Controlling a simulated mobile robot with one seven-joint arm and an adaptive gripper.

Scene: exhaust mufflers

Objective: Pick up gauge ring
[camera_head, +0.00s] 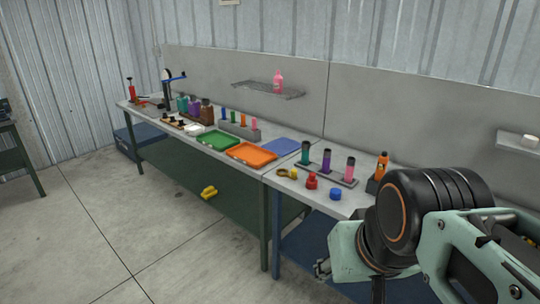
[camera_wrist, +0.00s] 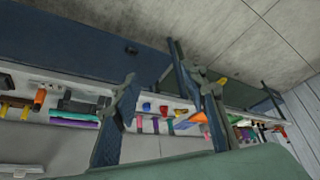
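A small brownish-gold ring (camera_head: 282,172), which looks like the gauge ring, lies flat on the near workbench (camera_head: 268,180) toward its left end. It lies beside a yellow piece (camera_head: 293,173), with red (camera_head: 311,181) and blue (camera_head: 335,194) pieces to the right. My gripper (camera_wrist: 158,82) is open in the wrist view, its two fingers wide apart with nothing between them. In the head view my arm fills the lower right and my gripper is mostly hidden, low in front of the bench and well away from the ring. I cannot make out the ring clearly in the wrist view.
Behind the ring stands a rack (camera_head: 328,173) of coloured cylinders, with an orange bottle (camera_head: 382,165) to its right. Orange (camera_head: 252,154) and green (camera_head: 211,141) trays lie on the left bench. A yellow object (camera_head: 209,192) rests on its lower shelf. Floor in front is clear.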

